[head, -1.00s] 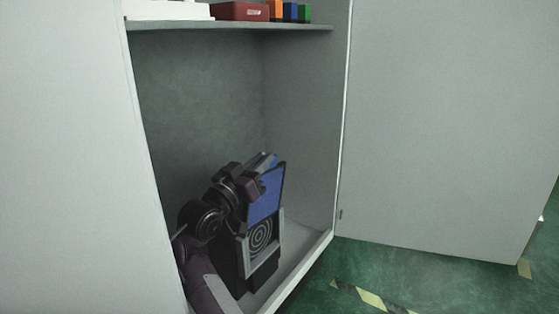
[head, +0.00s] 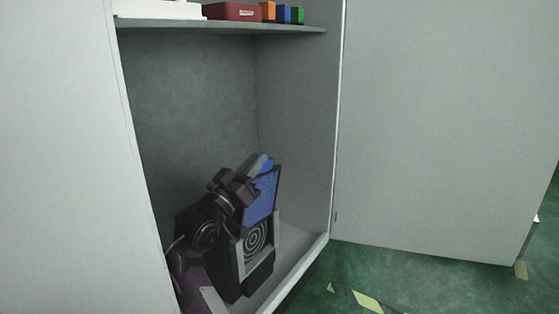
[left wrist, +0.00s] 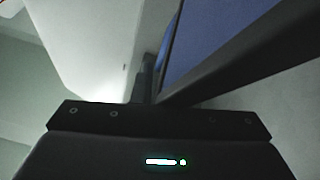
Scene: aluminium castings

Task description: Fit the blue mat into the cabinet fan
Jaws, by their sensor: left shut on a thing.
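The blue mat (head: 262,194) is a flat blue panel in a dark frame, standing steeply at the top of the cabinet fan. The fan (head: 256,243) is a dark box with a grey front frame and a round ringed grille, on the cabinet floor. The mat's lower edge meets the top of the fan's frame; how deep it sits I cannot tell. My left gripper (head: 247,186) is shut on the mat near its upper left edge. In the left wrist view the mat (left wrist: 208,30) shows large at upper right. My right gripper is in no view.
The grey cabinet (head: 190,100) stands open, its door (head: 440,130) swung out to the right. Its shelf (head: 220,27) above carries a red box (head: 233,11) and small orange, blue and green blocks. The side walls stand close around my arm.

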